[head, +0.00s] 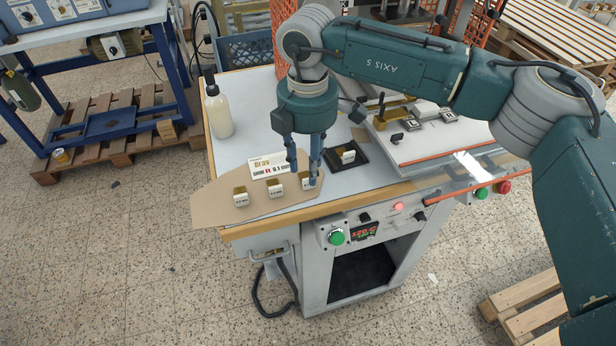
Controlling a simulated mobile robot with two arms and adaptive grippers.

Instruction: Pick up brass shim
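Three small brass shims with white labels lie in a row on a brown cardboard sheet: a left one (241,197), a middle one (275,188) and a right one (305,181). Another similar labelled piece (347,155) sits in a black tray. My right gripper (303,179) points down at the right shim, its two blue fingers apart. My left gripper is not in view.
A cream bottle (218,112) stands at the table's left. A stamping fixture (440,130) is on the right. The cardboard overhangs the wooden front edge (270,226). Bare grey tabletop lies behind the card.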

